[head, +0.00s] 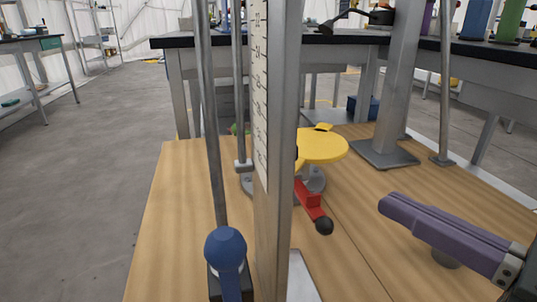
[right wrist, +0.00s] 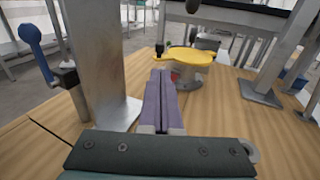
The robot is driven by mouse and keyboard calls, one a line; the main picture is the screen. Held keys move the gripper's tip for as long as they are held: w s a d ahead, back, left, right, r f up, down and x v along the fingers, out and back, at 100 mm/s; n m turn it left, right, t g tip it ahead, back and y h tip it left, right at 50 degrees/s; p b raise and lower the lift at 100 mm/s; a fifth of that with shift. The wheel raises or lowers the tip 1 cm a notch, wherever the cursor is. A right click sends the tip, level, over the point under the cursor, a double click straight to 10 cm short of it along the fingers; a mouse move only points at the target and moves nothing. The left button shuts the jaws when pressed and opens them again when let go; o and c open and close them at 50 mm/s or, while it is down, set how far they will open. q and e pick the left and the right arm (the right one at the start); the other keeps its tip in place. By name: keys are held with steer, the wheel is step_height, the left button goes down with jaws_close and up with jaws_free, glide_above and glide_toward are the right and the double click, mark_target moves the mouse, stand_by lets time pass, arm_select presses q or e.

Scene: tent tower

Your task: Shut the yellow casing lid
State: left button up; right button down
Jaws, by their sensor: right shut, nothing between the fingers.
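The yellow casing lid (head: 322,147) is a round disc behind the metal post, lying roughly level above a grey metal base. It also shows in the right wrist view (right wrist: 190,57), ahead of the fingers. I cannot tell whether it is fully seated. A red lever (head: 310,198) with a black knob sticks out below it toward me. My right gripper (head: 387,203) has purple fingers, shut and empty, right of the lever and apart from the lid. In the right wrist view the fingertips (right wrist: 161,76) point toward the lid. My left gripper is not in view.
A tall metal post with a scale (head: 275,130) hides part of the lid's left side. A blue-knobbed lever (head: 226,248) stands left of it. Another grey post (head: 390,100) stands behind right. The wooden tabletop (head: 185,210) is clear at the left.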

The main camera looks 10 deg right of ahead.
steer(key=p+x, duration=0.1)
steer(key=x, duration=1.1)
steer(key=shift+w+a, duration=0.2)
steer(key=shift+w, duration=0.05)
steer(key=shift+r, duration=0.15)
steer(key=w+a, duration=0.1)
steer(key=a+m+h+p, duration=0.1)
steer(key=w+a+h+p, duration=0.1)
steer(key=a, duration=0.1)
steer(key=shift+w+t, duration=0.4)
steer(key=shift+s, duration=0.1)
